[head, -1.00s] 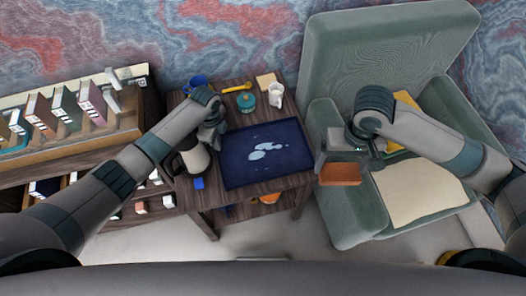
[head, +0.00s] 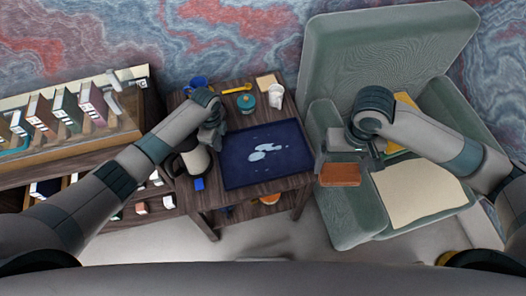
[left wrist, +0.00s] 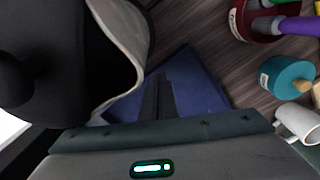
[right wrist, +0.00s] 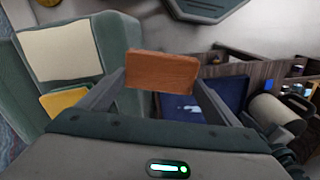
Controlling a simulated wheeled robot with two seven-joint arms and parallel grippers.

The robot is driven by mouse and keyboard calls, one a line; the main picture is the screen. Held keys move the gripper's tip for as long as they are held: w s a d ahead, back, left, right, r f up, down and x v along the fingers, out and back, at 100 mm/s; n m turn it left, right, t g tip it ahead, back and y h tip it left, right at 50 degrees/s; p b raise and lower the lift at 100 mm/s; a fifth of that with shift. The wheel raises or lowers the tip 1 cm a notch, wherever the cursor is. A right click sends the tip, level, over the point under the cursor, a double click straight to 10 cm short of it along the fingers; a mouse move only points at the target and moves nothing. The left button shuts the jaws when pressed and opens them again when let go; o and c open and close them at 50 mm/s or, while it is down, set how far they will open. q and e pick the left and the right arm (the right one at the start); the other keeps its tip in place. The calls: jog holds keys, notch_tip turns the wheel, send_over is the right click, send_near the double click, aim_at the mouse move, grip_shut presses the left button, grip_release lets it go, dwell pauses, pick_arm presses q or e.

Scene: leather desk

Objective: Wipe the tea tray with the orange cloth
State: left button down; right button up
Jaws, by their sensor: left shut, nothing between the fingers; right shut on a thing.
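The blue tea tray (head: 240,172) lies on the small dark wooden table, with pale wet patches (head: 266,151) near its middle. It also shows in the right wrist view (right wrist: 222,92). The orange cloth (head: 340,174) is a flat block held in my right gripper (head: 343,160), in the air right of the tray, beside the armchair's arm. In the right wrist view the cloth (right wrist: 162,70) sits between the two fingertips. My left gripper (head: 212,138) is shut and empty at the tray's left edge, next to the kettle; its fingers (left wrist: 158,98) show over the tray in the left wrist view.
A white and black kettle (head: 194,158) stands left of the tray. A green armchair (head: 330,120) is at the right, a bookshelf (head: 75,130) at the left.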

jog(key=shift+r+p, duration=2.35)
jog(key=shift+r, duration=0.25)
pick_arm(q)
notch_tip(320, 180, up, 5)
jog(key=shift+r, duration=0.1)
notch_tip(320, 180, up, 12)
jog(key=b, duration=0.2)
pick_arm(e)
notch_tip(320, 180, down, 2)
jog(key=shift+f, duration=0.1)
